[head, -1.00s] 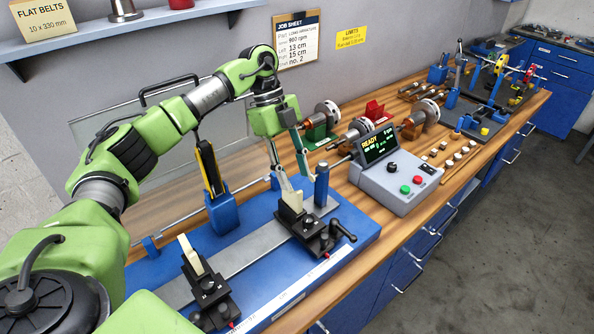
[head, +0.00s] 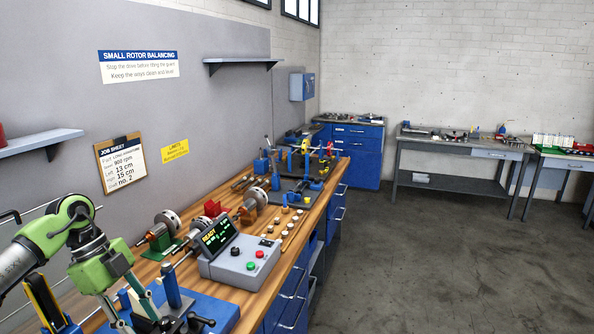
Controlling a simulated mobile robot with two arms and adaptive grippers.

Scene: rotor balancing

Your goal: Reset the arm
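My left arm shows at the lower left of the head view, in green and grey. My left gripper (head: 127,312) reaches down over the blue balancing machine (head: 215,312), beside a blue post (head: 171,285). Its two fingers look apart, with the lower ends near the picture's bottom edge. I see nothing clearly held between them. My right gripper is outside the picture.
A grey control box (head: 240,262) with a lit display stands right of the machine. Rotors (head: 160,232) rest on stands behind it. A job sheet (head: 121,163) hangs on the wall. Other benches (head: 460,155) stand at the far right. The grey floor (head: 430,260) is open.

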